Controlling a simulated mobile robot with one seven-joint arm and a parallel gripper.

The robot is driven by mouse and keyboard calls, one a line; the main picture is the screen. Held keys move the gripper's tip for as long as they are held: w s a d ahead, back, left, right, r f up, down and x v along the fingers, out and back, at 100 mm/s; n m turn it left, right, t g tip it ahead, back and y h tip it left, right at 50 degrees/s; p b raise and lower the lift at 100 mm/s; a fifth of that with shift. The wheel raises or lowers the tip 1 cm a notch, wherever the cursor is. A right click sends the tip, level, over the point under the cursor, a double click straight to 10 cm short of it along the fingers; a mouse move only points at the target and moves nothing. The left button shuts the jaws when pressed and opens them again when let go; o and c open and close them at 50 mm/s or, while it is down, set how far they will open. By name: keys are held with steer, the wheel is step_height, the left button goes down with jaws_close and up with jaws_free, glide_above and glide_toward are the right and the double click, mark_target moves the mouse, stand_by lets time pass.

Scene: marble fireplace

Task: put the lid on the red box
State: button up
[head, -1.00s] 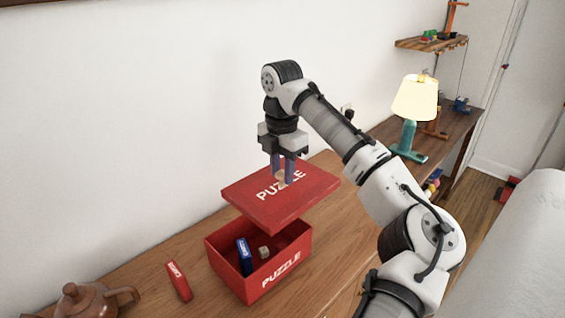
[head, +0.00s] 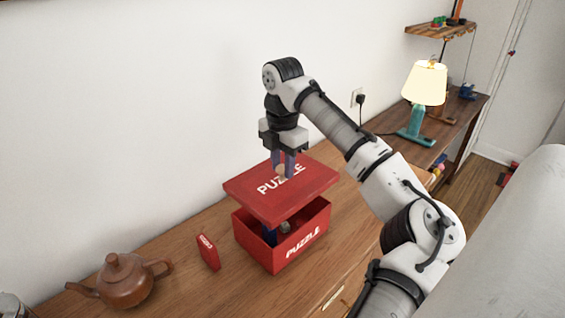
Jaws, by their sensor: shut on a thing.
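The red box (head: 268,254) stands open on the wooden table, with "PUZZLE" on its front. Inside it I see part of a blue item (head: 269,236) and a small greyish piece (head: 285,227); the lid hides the rest of the inside. The red lid (head: 247,193), also marked "PUZZLE", hangs above the box, shifted a little to the left and back, with a gap showing at the front and right. My gripper (head: 284,170) points down and is shut on the lid's small knob, which is mostly hidden between the fingers.
A small red box (head: 208,252) stands just left of the red box. A brown teapot (head: 125,281) is further left. A white wall runs behind the table (head: 185,290).

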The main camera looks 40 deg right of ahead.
mark_target(282, 178)
step_height(282, 178, down, 4)
steer(key=b, duration=0.3)
steer(key=shift+f+b, duration=0.25)
steer(key=shift+b, duration=0.1)
steer(key=shift+f, duration=1.3)
steer(key=shift+f+p, duration=0.65)
steer(key=shift+f, duration=0.3)
stand_by(1.4)
steer(key=o, duration=1.1)
steer(key=shift+r, duration=0.1)
steer(key=shift+r+p, duration=3.4)
steer(key=shift+p, duration=0.2)
